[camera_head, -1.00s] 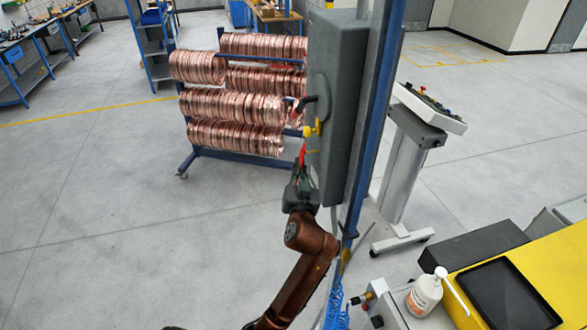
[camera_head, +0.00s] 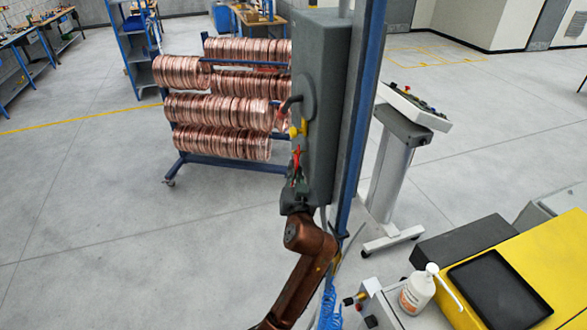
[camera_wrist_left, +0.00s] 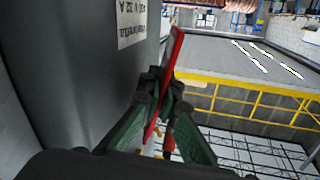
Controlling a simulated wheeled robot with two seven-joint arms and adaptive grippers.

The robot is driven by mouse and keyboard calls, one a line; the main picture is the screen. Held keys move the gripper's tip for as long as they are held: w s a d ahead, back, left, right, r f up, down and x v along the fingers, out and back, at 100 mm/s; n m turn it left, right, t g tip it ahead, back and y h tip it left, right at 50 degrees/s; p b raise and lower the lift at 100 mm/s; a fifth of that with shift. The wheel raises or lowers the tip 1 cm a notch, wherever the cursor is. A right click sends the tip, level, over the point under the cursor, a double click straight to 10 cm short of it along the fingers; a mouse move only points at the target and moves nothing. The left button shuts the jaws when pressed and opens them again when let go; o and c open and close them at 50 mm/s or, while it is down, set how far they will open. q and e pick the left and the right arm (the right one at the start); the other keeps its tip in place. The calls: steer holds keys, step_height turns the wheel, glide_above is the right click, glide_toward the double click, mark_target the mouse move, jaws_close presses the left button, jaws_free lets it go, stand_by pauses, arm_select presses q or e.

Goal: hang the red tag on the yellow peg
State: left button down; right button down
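The red tag (camera_head: 296,158) stands up, thin and edge-on, from my left gripper (camera_head: 297,173). The wrist view shows the tag (camera_wrist_left: 173,58) as a long red strip between the two fingertips of the gripper (camera_wrist_left: 161,86), which are closed on it. The yellow peg (camera_head: 303,126) sticks out from the left side of the grey cabinet (camera_head: 325,85), just above the tag. The tag and peg look close; I cannot tell if they touch. The tag's hole is not clear. My right gripper is out of view.
A black lever with a red end (camera_head: 282,110) juts from the cabinet above the peg. A blue post (camera_head: 362,110) stands to its right. Copper coils (camera_head: 217,142) hang on a rack behind. Open floor lies at left.

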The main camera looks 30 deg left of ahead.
arm_select(q)
steer(key=c, duration=2.1)
jaws_free()
